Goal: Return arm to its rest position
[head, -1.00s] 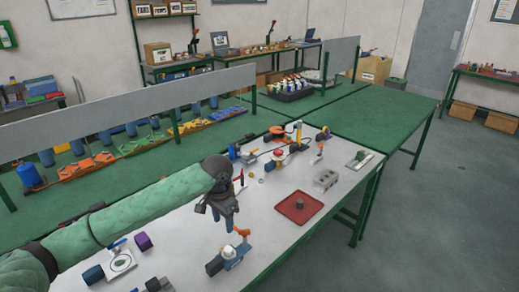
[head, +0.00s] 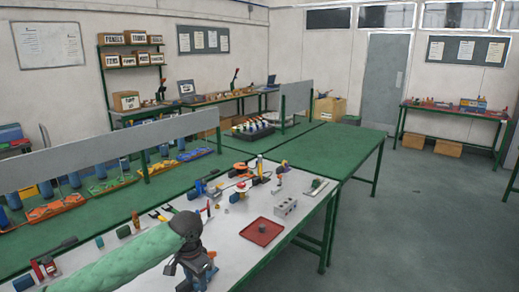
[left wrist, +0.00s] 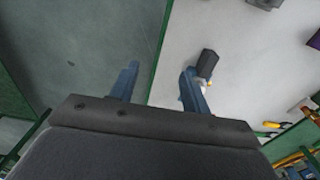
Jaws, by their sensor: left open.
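My left arm comes in from the lower left in the head view, in a green sleeve. Its gripper (head: 196,270) points down over the near part of the white worktop (head: 238,232). In the left wrist view the two blue fingers of the left gripper (left wrist: 158,88) stand wide apart with nothing between them. Below them show the worktop's edge and the grey floor. A dark block with a white and orange part (left wrist: 207,66) lies beside the right-hand finger; I cannot tell if they touch. My right gripper is not in view.
A red tray (head: 262,232) with a small dark part lies right of my gripper. A grey block with holes (head: 286,206) and several small parts stand farther back. A grey divider panel (head: 100,150) runs along the bench. The floor (head: 420,230) at right is clear.

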